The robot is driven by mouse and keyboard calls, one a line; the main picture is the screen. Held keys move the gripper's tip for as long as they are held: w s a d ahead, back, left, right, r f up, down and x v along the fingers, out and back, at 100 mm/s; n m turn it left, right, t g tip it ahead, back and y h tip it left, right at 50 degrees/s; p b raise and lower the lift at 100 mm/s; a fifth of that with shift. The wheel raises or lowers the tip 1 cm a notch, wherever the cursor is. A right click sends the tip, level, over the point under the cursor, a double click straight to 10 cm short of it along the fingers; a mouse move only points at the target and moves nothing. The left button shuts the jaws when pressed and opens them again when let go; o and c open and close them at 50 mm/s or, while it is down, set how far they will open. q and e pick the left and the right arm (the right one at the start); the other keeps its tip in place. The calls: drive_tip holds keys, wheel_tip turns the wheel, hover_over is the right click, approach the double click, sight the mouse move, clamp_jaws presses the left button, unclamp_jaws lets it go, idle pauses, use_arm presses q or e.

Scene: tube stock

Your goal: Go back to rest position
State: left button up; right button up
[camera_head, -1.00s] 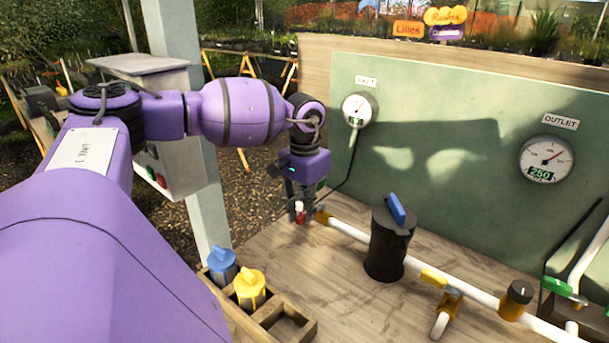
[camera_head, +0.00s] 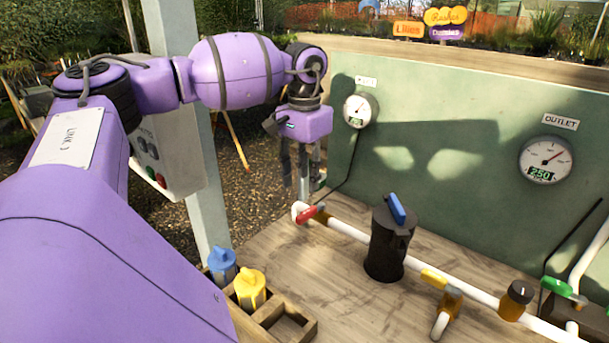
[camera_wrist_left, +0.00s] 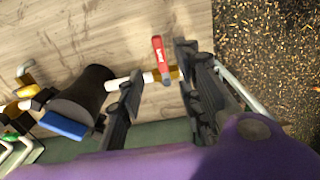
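My left gripper (camera_head: 308,192) hangs above the far left end of the white pipe (camera_head: 345,228), pointing down. It appears empty, with its fingers apart. The left wrist view shows the same gripper (camera_wrist_left: 158,75) with a clear gap between its two fingers. A red valve handle (camera_head: 307,214) sits at the pipe's left end, below the fingers and apart from them. The red handle (camera_wrist_left: 161,58) also shows in the left wrist view, near the finger gap. My right gripper is in neither view.
A black canister with a blue handle (camera_head: 388,245) stands on the wooden bench (camera_head: 335,290). A wooden rack (camera_head: 310,328) holds a blue-topped (camera_head: 222,264) and a yellow-topped cartridge (camera_head: 250,287). A green panel (camera_head: 450,140) with gauges rises behind. A grey post (camera_head: 203,210) stands left of the gripper.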

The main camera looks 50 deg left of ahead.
use_arm(q)
wheel_tip(320, 180, up, 2)
drive_tip(key=shift+r, duration=0.2)
idle(0.5)
